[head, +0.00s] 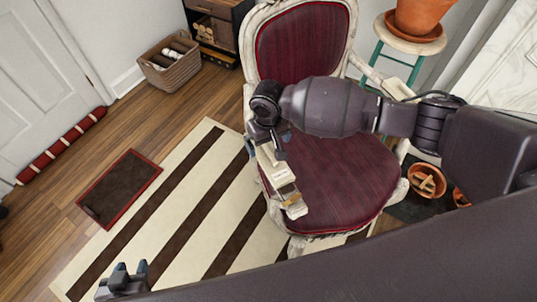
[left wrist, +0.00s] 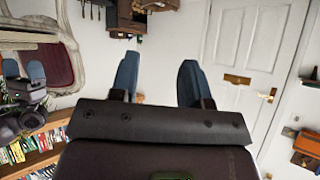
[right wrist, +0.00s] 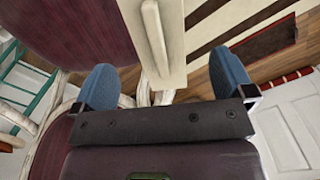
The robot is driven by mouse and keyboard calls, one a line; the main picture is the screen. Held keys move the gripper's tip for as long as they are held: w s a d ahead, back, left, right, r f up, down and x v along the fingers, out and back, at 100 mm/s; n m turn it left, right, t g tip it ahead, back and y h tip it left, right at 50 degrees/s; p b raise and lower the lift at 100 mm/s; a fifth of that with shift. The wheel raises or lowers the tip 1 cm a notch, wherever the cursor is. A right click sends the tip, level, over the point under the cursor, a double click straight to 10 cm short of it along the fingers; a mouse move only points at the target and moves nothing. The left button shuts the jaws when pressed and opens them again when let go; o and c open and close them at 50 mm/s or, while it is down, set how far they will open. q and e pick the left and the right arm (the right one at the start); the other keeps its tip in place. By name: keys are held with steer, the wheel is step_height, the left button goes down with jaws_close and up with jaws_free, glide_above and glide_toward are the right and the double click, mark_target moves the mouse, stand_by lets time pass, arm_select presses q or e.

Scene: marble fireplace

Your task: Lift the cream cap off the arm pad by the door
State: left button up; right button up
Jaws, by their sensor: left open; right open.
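The cream cap (head: 271,170) sits on the near-left arm of the burgundy chair, the arm on the door side. In the right wrist view the pale slab with a raised bar along it (right wrist: 172,65) lies between the fingers. My right gripper (head: 265,148) is over the back end of this arm, pointing down, open, with a finger on either side of the slab; it also shows in the right wrist view (right wrist: 165,85). I cannot tell whether the fingers touch it. My left gripper (head: 131,268) is open and empty over the rug, far from the chair.
The burgundy chair seat (head: 335,185) lies right of the cap. A striped rug (head: 190,190), a dark mat (head: 120,188) and the door (head: 45,80) are to the left. A stool with a terracotta pot (head: 425,15) stands behind right.

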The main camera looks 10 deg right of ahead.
mark_target(269, 151)
steer(key=shift+f, duration=0.45)
step_height(269, 151, down, 4)
steer(key=shift+d+f+b, duration=0.15)
steer(key=shift+f+b, duration=0.05)
steer(key=shift+b, duration=0.6)
steer(key=shift+f, duration=0.15)
steer(key=c, duration=0.9)
arm_select(q)
steer(key=shift+w+d+f, duration=0.1)
steer(key=shift+w+f, duration=0.05)
steer(key=shift+f, duration=0.4)
arm_select(e)
steer(key=shift+c, duration=0.6)
